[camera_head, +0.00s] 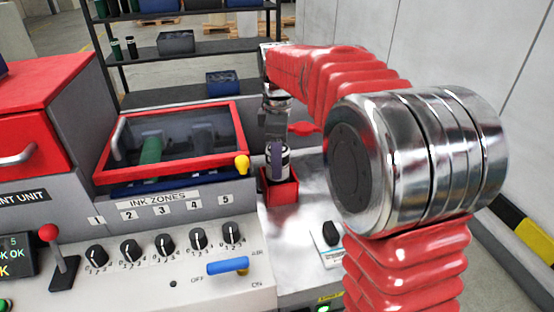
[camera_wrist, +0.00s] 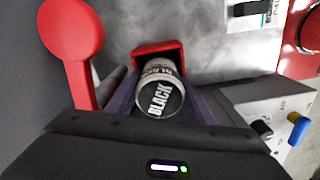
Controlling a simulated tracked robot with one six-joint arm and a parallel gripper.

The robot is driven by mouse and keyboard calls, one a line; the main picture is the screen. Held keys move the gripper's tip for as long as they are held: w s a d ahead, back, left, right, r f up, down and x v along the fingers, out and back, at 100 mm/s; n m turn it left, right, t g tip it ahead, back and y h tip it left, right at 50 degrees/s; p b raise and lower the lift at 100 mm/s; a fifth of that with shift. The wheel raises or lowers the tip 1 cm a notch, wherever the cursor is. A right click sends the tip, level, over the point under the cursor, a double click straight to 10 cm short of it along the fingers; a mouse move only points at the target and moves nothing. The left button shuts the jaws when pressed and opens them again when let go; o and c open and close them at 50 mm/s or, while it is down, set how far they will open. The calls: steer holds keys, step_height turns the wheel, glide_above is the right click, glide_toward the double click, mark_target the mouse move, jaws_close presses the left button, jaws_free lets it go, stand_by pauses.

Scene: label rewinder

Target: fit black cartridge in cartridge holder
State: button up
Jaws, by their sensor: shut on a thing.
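The black cartridge (camera_head: 284,172) is a silver-and-dark cylinder, upright at the holder in the head view. In the wrist view the cartridge (camera_wrist: 160,97) shows its dark end cap reading "BLACK". The cartridge holder (camera_head: 283,193) is a small red open box on the metal deck. It also shows behind the cartridge in the wrist view, where the holder (camera_wrist: 151,52) surrounds its far end. The cartridge's lower end is at the holder's opening; how deep it sits is hidden. My gripper (camera_head: 277,156) is shut on the cartridge, with purple fingers (camera_wrist: 168,103) on both sides.
A red paddle lever (camera_wrist: 72,32) stands close beside my gripper; it also shows in the head view (camera_head: 304,128). A red-framed ink window (camera_head: 170,147) with a yellow knob (camera_head: 242,165) is left of the holder. The metal deck right of the holder is mostly clear.

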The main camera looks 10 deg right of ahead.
steer(key=shift+f, duration=0.2)
steer(key=o, duration=1.4)
step_height(320, 180, up, 13)
steer(key=shift+r, duration=0.3)
